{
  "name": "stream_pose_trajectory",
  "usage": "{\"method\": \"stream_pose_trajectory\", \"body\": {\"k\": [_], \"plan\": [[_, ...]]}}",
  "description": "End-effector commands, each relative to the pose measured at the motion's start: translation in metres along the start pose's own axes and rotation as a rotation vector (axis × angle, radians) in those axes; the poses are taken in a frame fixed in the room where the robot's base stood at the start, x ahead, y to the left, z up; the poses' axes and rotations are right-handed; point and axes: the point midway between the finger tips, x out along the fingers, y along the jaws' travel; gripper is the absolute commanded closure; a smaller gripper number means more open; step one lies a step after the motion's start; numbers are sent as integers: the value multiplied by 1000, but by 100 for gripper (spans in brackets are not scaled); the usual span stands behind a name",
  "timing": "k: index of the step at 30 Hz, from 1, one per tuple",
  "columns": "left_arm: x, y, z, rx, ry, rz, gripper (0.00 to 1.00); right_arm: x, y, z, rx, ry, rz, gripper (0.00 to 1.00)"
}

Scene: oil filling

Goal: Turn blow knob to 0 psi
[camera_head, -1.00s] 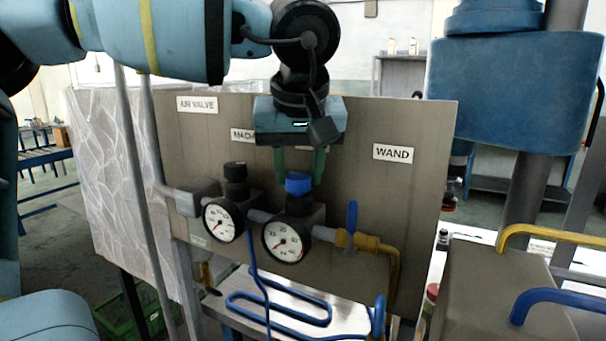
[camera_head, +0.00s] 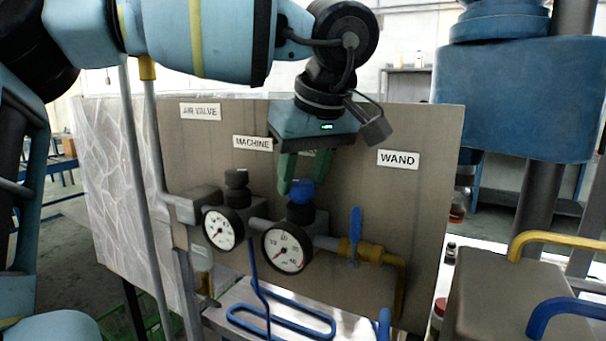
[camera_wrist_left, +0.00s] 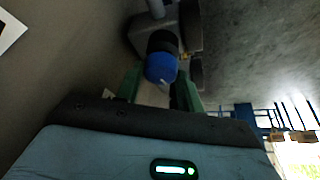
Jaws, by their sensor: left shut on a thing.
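The blue knob (camera_head: 301,190) tops a regulator on the grey panel, above the right-hand pressure gauge (camera_head: 287,248). My left gripper (camera_head: 300,184) comes down from above with its green fingers around the knob, shut on it. The gripper is twisted relative to the panel, and one finger partly hides the knob. The left wrist view shows the blue knob (camera_wrist_left: 161,67) between the fingertips. The gauge has a white face and a red needle at its lower part; its exact reading is too small to tell. My right gripper is not in view.
A black knob (camera_head: 237,179) and a second gauge (camera_head: 222,228) stand just left. A blue-handled valve (camera_head: 355,230) on a yellow fitting stands to the right. The WAND label (camera_head: 398,159) is on the panel.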

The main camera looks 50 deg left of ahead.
Motion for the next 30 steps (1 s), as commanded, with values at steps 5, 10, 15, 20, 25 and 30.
{"method": "stream_pose_trajectory", "body": {"k": [5, 10, 15, 20, 25, 30], "plan": [[-1, 0, 0, -2, 0, 1, 86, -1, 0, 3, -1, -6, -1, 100], [-1, 0, 0, -1, -1, 1, 60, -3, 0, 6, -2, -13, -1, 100], [0, 0, 0, 0, -1, 1, 41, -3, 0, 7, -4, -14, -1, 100], [0, 0, 0, 0, 0, 1, 41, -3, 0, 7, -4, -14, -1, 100], [-4, 0, 0, 0, 0, 1, 41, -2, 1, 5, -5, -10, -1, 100], [-25, 1, 0, 0, -1, 3, 41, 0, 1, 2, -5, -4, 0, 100]]}}
